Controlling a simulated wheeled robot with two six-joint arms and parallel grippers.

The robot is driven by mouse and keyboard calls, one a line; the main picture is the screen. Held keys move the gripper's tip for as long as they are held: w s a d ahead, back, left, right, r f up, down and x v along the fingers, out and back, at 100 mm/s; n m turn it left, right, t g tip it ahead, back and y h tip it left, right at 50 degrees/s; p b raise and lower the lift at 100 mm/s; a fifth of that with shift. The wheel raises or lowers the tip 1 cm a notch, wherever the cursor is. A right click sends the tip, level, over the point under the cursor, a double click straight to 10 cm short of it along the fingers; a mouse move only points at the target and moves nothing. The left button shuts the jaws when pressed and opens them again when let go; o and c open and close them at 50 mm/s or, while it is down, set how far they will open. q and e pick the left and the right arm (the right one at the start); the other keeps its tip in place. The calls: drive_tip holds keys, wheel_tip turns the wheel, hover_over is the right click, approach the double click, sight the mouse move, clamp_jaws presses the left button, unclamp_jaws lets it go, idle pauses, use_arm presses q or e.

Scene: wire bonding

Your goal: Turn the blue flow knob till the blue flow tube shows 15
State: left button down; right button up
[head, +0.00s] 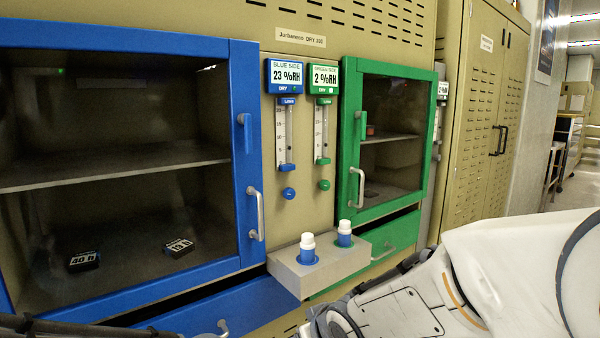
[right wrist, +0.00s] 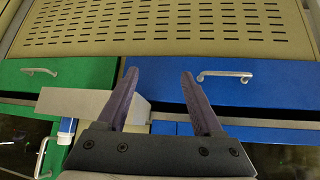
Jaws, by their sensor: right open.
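The blue flow knob (head: 288,193) is a small round knob on the beige panel, below the blue flow tube (head: 282,138). The tube is clear, with a printed scale and a blue base; I cannot read its level surely at this size. Above it a blue display (head: 284,76) reads 23 %RH. No gripper touches the knob. My right gripper (right wrist: 158,72) is open and empty in the right wrist view, in front of the drawers; it does not show in the head view. My left gripper is not in view.
A green knob (head: 324,185) and green flow tube (head: 321,134) are just right. A grey shelf (head: 290,278) with two white-capped blue bottles (head: 308,249) juts out below the knobs. The blue door handle (head: 256,214) and green door handle (head: 356,187) stick out either side.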

drive_tip(key=w+d+r+t+y+p, duration=0.15)
drive_tip(key=w+r+t+p, duration=0.3)
drive_tip(key=w+r, duration=0.6)
drive_tip(key=t+y+p, duration=0.2)
drive_tip(key=y+p, duration=0.4)
approach(292, 194)
drive_tip(key=x, duration=0.9)
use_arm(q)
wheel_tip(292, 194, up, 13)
use_arm(e)
drive_tip(key=shift+f, duration=0.1)
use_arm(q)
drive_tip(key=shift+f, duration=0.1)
use_arm(e)
clamp_jaws()
drive_tip(key=shift+n, duration=0.3)
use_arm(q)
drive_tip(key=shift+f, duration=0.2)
